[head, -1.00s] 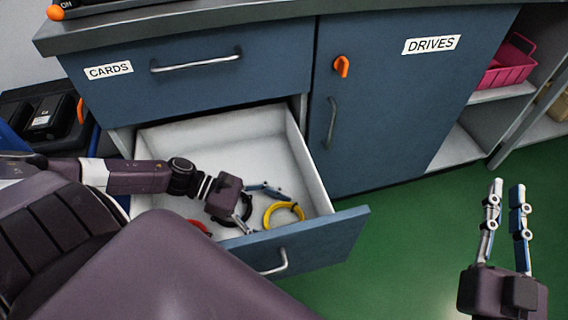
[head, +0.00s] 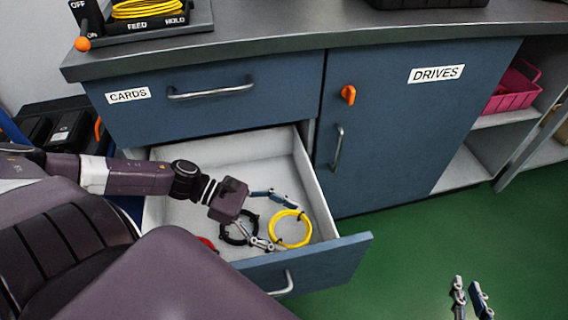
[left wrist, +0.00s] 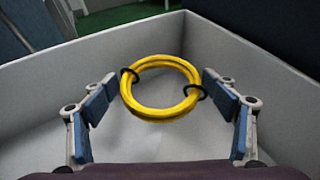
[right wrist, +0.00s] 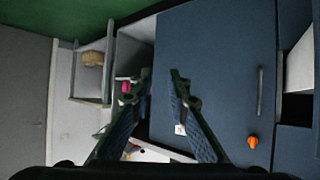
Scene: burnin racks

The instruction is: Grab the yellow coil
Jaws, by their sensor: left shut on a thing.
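The yellow coil (head: 309,232), a ring with dark ties, is in the open drawer (head: 330,180) near its right side. My left gripper (head: 288,227) is shut on it, one finger at each side. In the left wrist view the coil (left wrist: 157,114) sits between the fingertips and appears raised above the drawer floor. My right gripper (head: 467,283) is outside the drawer at the lower right. It is open and empty, and its spread fingers also show in the right wrist view (right wrist: 162,73).
A black coil (head: 226,230) and a partly hidden red coil (head: 207,242) lie in the drawer. More yellow coil (head: 150,9) sits on a device on the worktop. The DRIVES door (head: 400,130) is shut. A pink bin (head: 512,92) stands on a shelf. Green floor is clear at right.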

